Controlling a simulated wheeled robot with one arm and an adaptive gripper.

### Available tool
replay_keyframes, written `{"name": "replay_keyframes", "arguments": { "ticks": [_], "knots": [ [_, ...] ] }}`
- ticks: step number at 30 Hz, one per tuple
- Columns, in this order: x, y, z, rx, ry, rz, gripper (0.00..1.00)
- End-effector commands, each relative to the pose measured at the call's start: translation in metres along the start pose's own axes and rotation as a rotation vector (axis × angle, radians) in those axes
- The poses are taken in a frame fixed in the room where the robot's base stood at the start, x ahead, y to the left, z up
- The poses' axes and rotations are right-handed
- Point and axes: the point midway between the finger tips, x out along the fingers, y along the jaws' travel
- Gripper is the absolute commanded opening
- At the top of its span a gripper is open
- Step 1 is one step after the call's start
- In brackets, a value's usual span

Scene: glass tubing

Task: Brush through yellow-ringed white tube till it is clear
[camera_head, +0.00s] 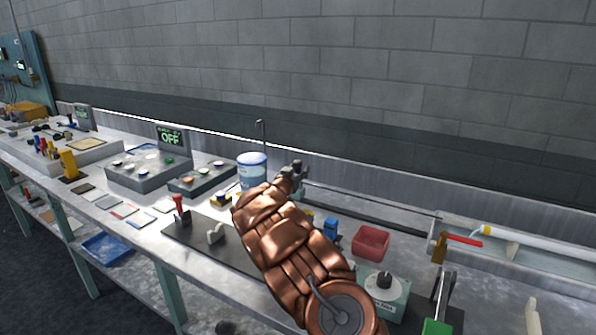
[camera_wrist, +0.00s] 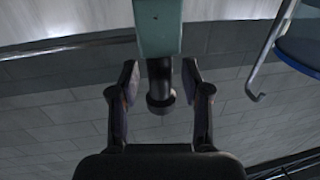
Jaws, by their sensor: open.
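A white tube (camera_head: 545,245) with a yellow ring at its left end lies at the right of the bench in the head view. My gripper (camera_head: 294,170) is beside the blue-and-white tub, at the back of the bench. In the wrist view my gripper (camera_wrist: 160,78) is open, its fingers on either side of a dark knobbed stem (camera_wrist: 160,92) below a teal block (camera_wrist: 157,25). The fingers look apart from the stem. I cannot tell whether this is the brush. The tube's inside cannot be seen.
The blue-and-white tub (camera_head: 252,170) stands left of my gripper, with a hooked rod behind it. A red bin (camera_head: 370,242), a blue block (camera_head: 331,228) and a red-handled brass fitting (camera_head: 440,248) stand to the right. A wall runs behind the bench.

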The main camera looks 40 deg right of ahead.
Motion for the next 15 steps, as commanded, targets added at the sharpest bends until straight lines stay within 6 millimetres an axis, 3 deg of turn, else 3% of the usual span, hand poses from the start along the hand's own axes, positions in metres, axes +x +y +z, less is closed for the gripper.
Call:
{"name": "replay_keyframes", "arguments": {
  "ticks": [2,15],
  "knots": [
    [-0.0001,-0.0001,0.0,0.0,0.0,0.0,0.48],
    [-0.0004,-0.0004,0.0,0.0,0.0,-0.001,0.03]
  ]
}}
